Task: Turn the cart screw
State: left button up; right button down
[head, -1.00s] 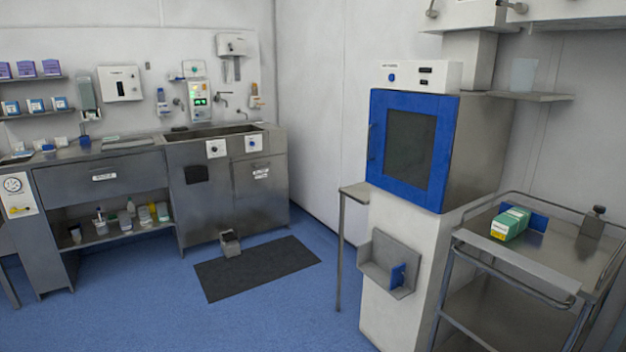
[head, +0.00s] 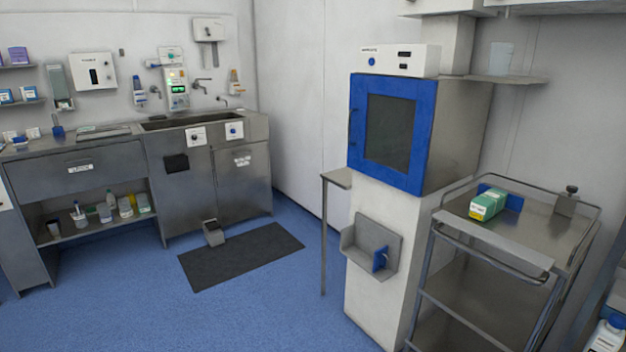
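The metal cart (head: 543,228) stands at the right of the head view, with a rail around its top tray. A small dark screw knob (head: 571,189) stands upright on a grey block (head: 565,204) at the cart's far right corner. It looks like the cart screw, but its fine shape is too small to tell. Neither of my grippers is in view.
A green and yellow box (head: 488,205) lies on the cart top beside a blue plate (head: 514,202). A blue-framed cabinet (head: 388,181) on a white pedestal stands left of the cart. A dark mat (head: 240,256) lies on open blue floor (head: 245,315).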

aim_at(571, 189)
jog(key=u, duration=0.6)
jog(key=i, duration=2.15)
jog(key=z, duration=2.25)
